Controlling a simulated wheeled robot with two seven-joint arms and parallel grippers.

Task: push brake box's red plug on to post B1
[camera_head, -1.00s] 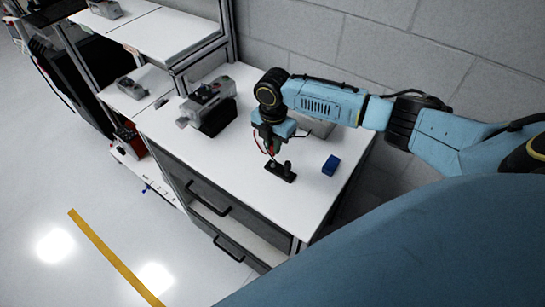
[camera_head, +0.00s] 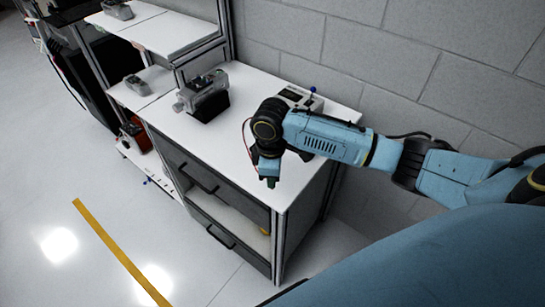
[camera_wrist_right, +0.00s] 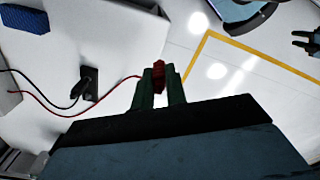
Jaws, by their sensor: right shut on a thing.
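My right gripper (camera_head: 270,182) is over the front part of the white bench top. In the right wrist view its two green fingers (camera_wrist_right: 161,90) are shut on the red plug (camera_wrist_right: 158,72), held above the surface. A red wire runs left from the plug. A black block (camera_wrist_right: 89,82) with a dark lead stands on the bench to the left of the fingers, apart from the plug. I cannot make out post labels or B1. My left gripper (camera_wrist_right: 303,40) shows at the right edge of the wrist view, its dark fingers apart and empty.
A pale box with a blue knob (camera_head: 301,97) stands at the back of the bench, partly behind my arm. A grey and black device (camera_head: 206,97) stands left of it. A blue block (camera_wrist_right: 27,20) lies in the wrist view's corner. The bench's front left is clear.

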